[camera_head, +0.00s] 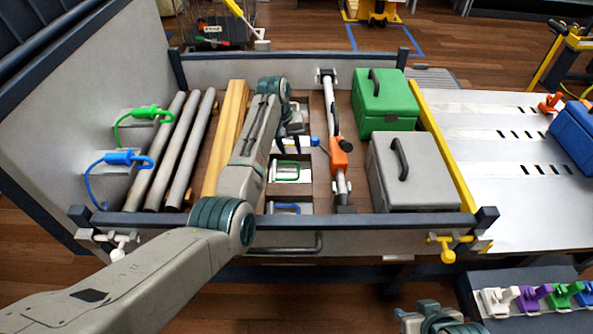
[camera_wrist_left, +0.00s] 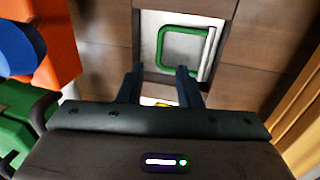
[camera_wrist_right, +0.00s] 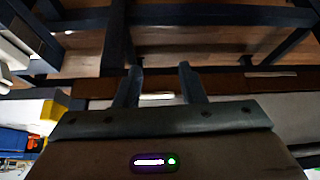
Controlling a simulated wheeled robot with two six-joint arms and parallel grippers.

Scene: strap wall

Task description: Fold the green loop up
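The green loop (camera_head: 288,180) is a thin rounded bar in a pale recessed plate in the floor of the cargo bed. It appears to lie flat in its plate. It also shows in the left wrist view (camera_wrist_left: 161,47), beyond the fingertips. My left gripper (camera_wrist_left: 159,74) is open and empty, pointing at the near edge of that plate, apart from the loop. In the head view the left arm reaches over the bed and partly hides the area behind the loop. My right gripper (camera_wrist_right: 160,70) is open and empty, facing dark frame bars outside the bed.
A blue loop (camera_head: 285,208) sits in a nearer plate. A bar with an orange clamp (camera_head: 339,157) stands right of the loops. Grey pipes (camera_head: 183,150) and wooden planks (camera_head: 228,130) lie left. Green (camera_head: 385,105) and grey (camera_head: 425,175) cases stand right.

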